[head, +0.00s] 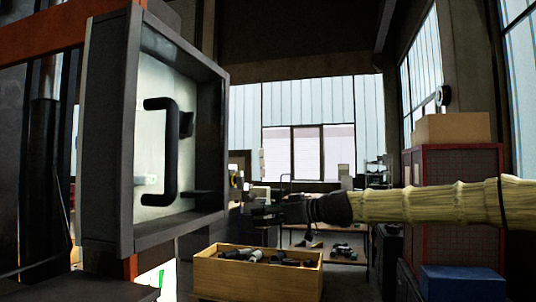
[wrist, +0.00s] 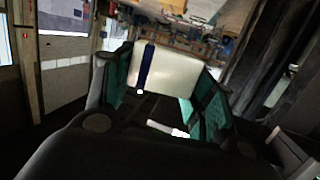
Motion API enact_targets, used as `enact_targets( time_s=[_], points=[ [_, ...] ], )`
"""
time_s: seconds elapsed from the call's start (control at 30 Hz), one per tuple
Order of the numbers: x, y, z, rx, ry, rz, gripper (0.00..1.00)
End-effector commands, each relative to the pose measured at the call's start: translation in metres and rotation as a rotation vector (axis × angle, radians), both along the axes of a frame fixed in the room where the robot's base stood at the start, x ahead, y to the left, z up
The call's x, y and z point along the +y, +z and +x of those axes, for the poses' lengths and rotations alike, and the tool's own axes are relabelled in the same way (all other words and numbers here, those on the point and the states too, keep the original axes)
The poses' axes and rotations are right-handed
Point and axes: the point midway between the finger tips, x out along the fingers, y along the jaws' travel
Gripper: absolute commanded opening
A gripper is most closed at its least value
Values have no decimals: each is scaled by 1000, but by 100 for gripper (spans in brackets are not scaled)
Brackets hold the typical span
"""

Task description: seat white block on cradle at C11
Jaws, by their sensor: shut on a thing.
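My gripper (head: 268,212) is at the end of the arm, which reaches in from the right. In the wrist view its green-padded fingers (wrist: 163,88) are shut on a white block (wrist: 175,74) with a dark blue stripe near its left end. The block spans the gap between both pads. In the head view I cannot clearly make out the held block. The gripper is to the right of a grey open-fronted box frame (head: 125,130) and appears apart from it. I cannot identify the cradle or any C11 label.
Inside the frame are a black handle (head: 155,150), a small pale piece (head: 146,180) and a dark ledge (head: 196,193). A wooden crate (head: 255,278) of dark parts stands below the gripper. A red cabinet (head: 455,170) with a cardboard box (head: 452,128) stands behind my arm.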

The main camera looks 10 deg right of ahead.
Motion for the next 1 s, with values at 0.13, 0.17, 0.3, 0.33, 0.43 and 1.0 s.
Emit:
enact_targets(
  time_s=[0.13,0.17,0.3,0.33,0.43,1.0],
  points=[
    [2,51,-15,-5,66,-1,34],
    [2,60,-19,-5,80,-1,34],
    [3,103,-36,-5,147,-2,34],
    [3,111,-40,-4,160,-1,34],
    [3,134,-52,-3,200,-1,34],
    [16,168,-67,1,266,-2,34]
  ],
)
